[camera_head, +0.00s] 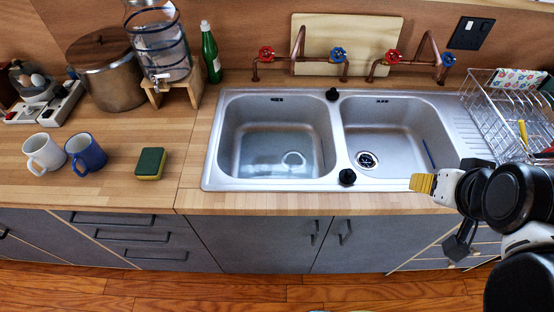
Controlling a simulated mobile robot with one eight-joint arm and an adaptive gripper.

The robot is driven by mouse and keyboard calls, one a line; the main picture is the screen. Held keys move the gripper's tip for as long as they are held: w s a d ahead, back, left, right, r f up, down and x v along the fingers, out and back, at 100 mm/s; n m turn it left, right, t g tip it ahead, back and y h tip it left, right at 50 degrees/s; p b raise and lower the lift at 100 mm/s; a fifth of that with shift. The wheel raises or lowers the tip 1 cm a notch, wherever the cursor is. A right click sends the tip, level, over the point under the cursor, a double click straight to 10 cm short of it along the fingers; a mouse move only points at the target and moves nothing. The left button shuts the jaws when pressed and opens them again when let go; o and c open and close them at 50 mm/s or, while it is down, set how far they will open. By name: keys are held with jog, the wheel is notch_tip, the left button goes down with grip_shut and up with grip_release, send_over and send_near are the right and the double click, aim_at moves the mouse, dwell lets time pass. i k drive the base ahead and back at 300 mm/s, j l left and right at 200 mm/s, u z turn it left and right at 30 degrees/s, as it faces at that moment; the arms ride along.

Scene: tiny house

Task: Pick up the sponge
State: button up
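The sponge (151,163) is a small green and yellow block. It lies flat on the wooden counter left of the sink, dark green side up, with the yellow side showing along its front edge. My gripper (424,184) is at the right, at the front edge of the counter near the right basin. Its yellow fingertip pads point left. It is far to the right of the sponge and not touching it. The pads look close together, but I cannot tell whether a gap lies between them.
A blue mug (87,155) and a white mug (43,154) stand left of the sponge. Behind are a metal pot (105,75), a water dispenser (160,45) and a green bottle (210,53). The double sink (333,140) lies between sponge and gripper. A dish rack (510,110) stands at right.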

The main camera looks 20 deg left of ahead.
aim_at(151, 164)
jog(key=k+l+u, duration=0.1)
jog(key=u, duration=1.95)
